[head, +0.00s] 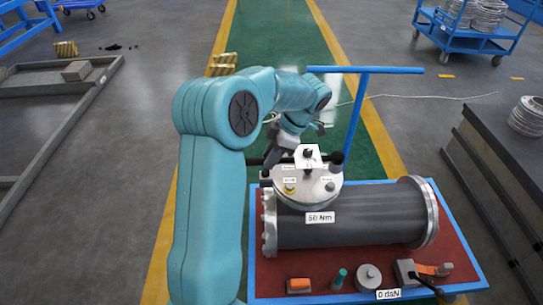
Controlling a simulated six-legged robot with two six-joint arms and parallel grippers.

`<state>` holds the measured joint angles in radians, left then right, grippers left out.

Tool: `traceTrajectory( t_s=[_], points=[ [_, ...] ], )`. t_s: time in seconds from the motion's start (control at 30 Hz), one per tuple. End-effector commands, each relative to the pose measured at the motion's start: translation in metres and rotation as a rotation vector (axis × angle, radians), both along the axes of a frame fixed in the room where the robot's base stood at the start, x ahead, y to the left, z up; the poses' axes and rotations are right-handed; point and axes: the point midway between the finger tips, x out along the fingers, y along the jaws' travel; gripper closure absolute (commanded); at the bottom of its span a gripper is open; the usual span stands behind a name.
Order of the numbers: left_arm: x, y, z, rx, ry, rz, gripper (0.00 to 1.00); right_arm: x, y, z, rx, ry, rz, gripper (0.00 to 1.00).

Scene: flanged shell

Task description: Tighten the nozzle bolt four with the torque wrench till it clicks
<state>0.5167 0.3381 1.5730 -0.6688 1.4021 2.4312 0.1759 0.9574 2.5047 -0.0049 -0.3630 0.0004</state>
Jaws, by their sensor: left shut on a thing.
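The flanged shell (350,229), a dark grey cylinder with pale end flanges, lies on a red-topped bench (268,285) with a blue edge. A round light-grey nozzle cover (318,196) with small labels sits on top toward its left end. A white block (307,158) with a dark knob stands over it. My left gripper (271,156) is at the back left of the nozzle, shut on a dark bar-like tool (284,160), probably the torque wrench. The fingertips and tool ends are partly hidden, and I cannot tell which bolt is engaged. A "50 Nm" label (320,217) shows in front.
Along the bench front are an orange-topped block (299,285), a teal peg (339,278), a grey round weight (367,277) and a lever device (408,273) near a "0 daN" label. A blue post with a crossbar (366,70) rises behind. The green lane (275,35) is clear.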

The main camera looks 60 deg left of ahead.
Motion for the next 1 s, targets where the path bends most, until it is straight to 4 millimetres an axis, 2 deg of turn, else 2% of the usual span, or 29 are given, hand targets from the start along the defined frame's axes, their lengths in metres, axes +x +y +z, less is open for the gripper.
traceTrajectory(
  t_s=[0.63,0.7,1.0],
  points=[
    [0.0,0.0,-0.058,0.001,-0.005,-0.001,1.0,0.0,0.0,-0.053,0.0,0.0,0.0,0.57],
    [0.0,0.001,-0.052,0.001,-0.005,-0.001,1.0,0.0,0.0,-0.047,0.0,0.0,0.0,0.57],
    [-0.001,0.0,-0.053,0.001,-0.005,-0.001,1.0,0.0,0.0,-0.05,0.0,0.0,0.0,0.57]
  ],
)
